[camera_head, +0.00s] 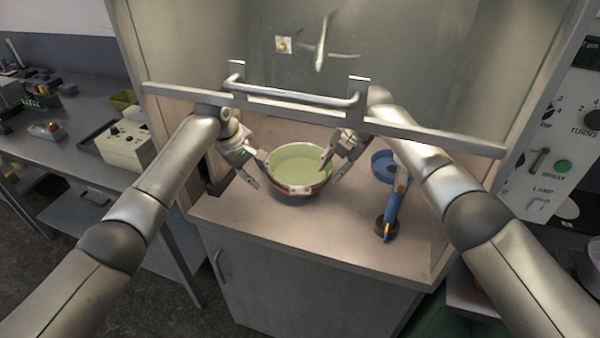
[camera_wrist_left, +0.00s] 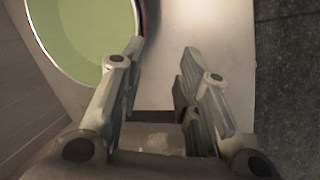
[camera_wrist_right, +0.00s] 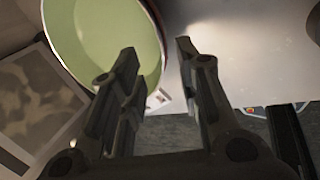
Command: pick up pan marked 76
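A round pan (camera_head: 297,193) with a pale green inside and a brown outer wall stands on the cabinet top; a small white label sits on its front, its number too small to read. My left gripper (camera_head: 259,171) is open at the pan's left side. In the left wrist view the pan (camera_wrist_left: 75,35) shows at upper left, with one finger at its rim and the other outside. My right gripper (camera_head: 328,171) is open at the pan's right side. In the right wrist view the pan's rim (camera_wrist_right: 163,50) passes between the fingers, apparently not clamped.
A metal handle bar (camera_head: 290,96) on a sash frame spans above the cabinet top (camera_head: 240,215). A blue tool (camera_head: 393,205) with a dark round base and a blue round dish (camera_head: 383,163) stand right of the pan. A side bench (camera_head: 70,150) with boxes is at left.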

